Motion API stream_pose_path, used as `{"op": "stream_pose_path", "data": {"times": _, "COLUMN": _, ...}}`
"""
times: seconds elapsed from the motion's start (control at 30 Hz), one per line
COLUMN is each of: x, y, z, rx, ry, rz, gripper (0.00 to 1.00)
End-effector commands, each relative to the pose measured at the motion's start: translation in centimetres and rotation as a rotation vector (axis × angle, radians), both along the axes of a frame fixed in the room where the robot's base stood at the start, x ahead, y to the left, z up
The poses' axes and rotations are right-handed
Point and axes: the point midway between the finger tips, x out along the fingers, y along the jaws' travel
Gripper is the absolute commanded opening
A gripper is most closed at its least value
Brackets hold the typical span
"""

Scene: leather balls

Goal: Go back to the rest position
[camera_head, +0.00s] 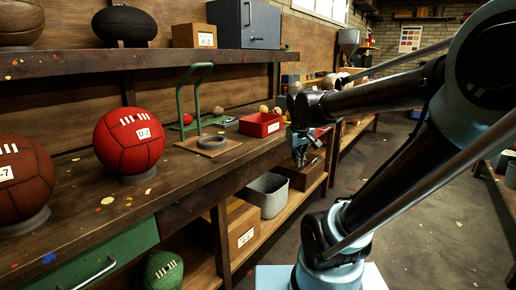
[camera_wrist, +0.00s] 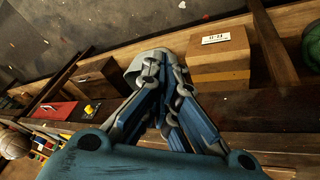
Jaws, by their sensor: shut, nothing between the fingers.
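My arm reaches in from the right of the head view, over the aisle. My gripper (camera_head: 301,150) hangs from its end beside the front edge of the workbench (camera_head: 172,188). In the wrist view my gripper (camera_wrist: 166,72) has its blue fingers drawn together, with nothing visible between them. It points down over the area of a grey bin (camera_wrist: 133,68), which is partly hidden behind the fingers. The grey bin also shows on the lower shelf in the head view (camera_head: 268,195).
On the bench are a red ball (camera_head: 129,141), a brown ball (camera_head: 22,180), a red box (camera_head: 261,125) and a green stand (camera_head: 196,98). A cardboard box (camera_head: 241,228) stands on the lower shelf. The floor (camera_head: 430,215) at the right is largely clear.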

Motion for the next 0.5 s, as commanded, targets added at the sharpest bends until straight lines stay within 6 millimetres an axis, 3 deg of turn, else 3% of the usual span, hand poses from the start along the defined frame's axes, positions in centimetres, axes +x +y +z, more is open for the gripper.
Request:
{"op": "stream_pose_path", "data": {"times": 0.3, "x": -10.2, "y": -3.5, "z": -6.5, "rx": 0.087, "ry": 0.113, "rz": -0.162, "gripper": 0.00}}
{"op": "stream_pose_path", "data": {"times": 0.5, "x": -14.8, "y": -4.1, "z": -10.0, "rx": 0.135, "ry": 0.169, "rz": -0.238, "gripper": 0.00}}
